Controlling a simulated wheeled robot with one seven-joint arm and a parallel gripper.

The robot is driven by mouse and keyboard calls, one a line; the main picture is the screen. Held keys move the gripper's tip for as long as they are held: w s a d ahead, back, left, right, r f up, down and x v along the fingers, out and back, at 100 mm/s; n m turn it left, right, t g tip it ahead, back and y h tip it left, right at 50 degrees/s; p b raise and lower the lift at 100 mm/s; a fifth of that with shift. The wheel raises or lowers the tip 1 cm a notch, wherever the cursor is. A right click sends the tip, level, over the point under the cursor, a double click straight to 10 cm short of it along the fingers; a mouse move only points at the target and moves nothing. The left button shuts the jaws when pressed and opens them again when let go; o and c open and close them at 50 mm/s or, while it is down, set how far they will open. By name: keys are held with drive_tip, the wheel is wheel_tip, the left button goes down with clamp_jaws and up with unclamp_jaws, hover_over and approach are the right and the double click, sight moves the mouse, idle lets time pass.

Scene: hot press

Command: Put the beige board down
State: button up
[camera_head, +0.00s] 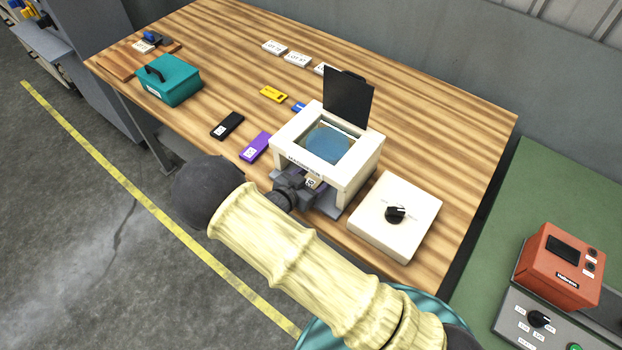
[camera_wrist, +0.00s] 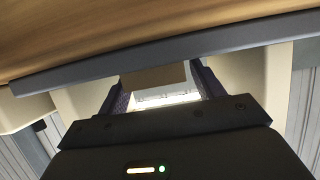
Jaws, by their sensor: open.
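The beige board (camera_head: 312,183) shows only as a small labelled end at the front opening of the white press (camera_head: 357,188). The rest of it is hidden inside the press. In the wrist view, the board (camera_wrist: 155,77) lies between the two dark fingers. My gripper (camera_head: 300,185) is at the press's front opening, and its fingers (camera_wrist: 163,88) are open on either side of the board. A gap shows beside the board at the right finger; contact on the left is hard to tell.
A black flap (camera_head: 348,95) stands up at the back of the press. A white box with a black knob (camera_head: 396,214) stands to the right. A purple board (camera_head: 256,146), a black board (camera_head: 227,125) and a teal box (camera_head: 170,82) lie left on the wooden table (camera_head: 430,120).

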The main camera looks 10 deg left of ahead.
drive_tip(key=shift+r, duration=0.25)
drive_tip(key=b+v, duration=0.1)
drive_tip(key=v, duration=1)
drive_tip(key=shift+s+a+b, duration=0.15)
drive_tip(key=shift+s+b, duration=0.1)
drive_tip(key=shift+b, duration=0.05)
drive_tip(key=shift+s+r, duration=0.1)
drive_tip(key=shift+s+a, duration=0.1)
